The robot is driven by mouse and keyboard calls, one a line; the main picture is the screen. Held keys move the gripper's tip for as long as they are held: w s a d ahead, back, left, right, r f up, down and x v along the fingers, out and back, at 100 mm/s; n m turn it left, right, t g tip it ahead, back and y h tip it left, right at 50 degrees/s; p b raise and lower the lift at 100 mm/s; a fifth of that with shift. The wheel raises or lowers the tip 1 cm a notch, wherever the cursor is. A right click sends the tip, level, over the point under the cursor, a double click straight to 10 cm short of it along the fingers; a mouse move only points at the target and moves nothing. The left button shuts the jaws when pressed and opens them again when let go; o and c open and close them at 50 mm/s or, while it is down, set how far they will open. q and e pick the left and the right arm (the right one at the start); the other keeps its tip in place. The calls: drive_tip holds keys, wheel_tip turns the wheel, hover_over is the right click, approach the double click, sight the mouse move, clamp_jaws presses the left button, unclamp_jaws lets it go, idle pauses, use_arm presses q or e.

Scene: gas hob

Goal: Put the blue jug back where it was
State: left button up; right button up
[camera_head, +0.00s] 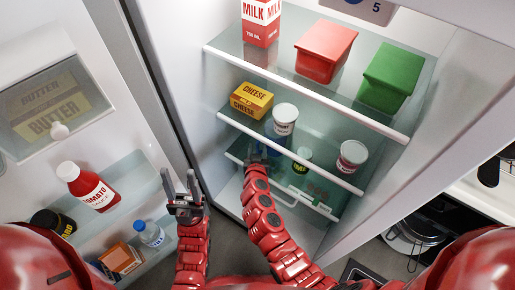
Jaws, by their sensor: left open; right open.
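A white-and-blue container (285,113) with a pale round lid stands on the middle glass shelf. Blue shows at its lower part, near the shelf's front edge; whether this is the blue jug, or a jug seen below through the glass, I cannot tell. My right gripper (257,157) reaches into the fridge just below and left of it, near the lower shelf. Its fingers are small and partly lost against the shelf; it is open, and I see nothing clearly held. My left gripper (184,193) is open and empty, in front of the fridge by the open door.
A yellow cheese box (252,99) and a white-and-red tub (352,156) flank the container. A milk carton (261,20), a red box (325,52) and a green box (391,75) stand above. The door holds a ketchup bottle (88,188) and a blue-capped bottle (149,234).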

drive_tip(key=shift+r, duration=0.2)
drive_tip(key=p+v, duration=0.1)
drive_tip(key=v, duration=1.1)
drive_tip(key=shift+s+f, duration=0.1)
drive_tip(key=shift+f, duration=0.1)
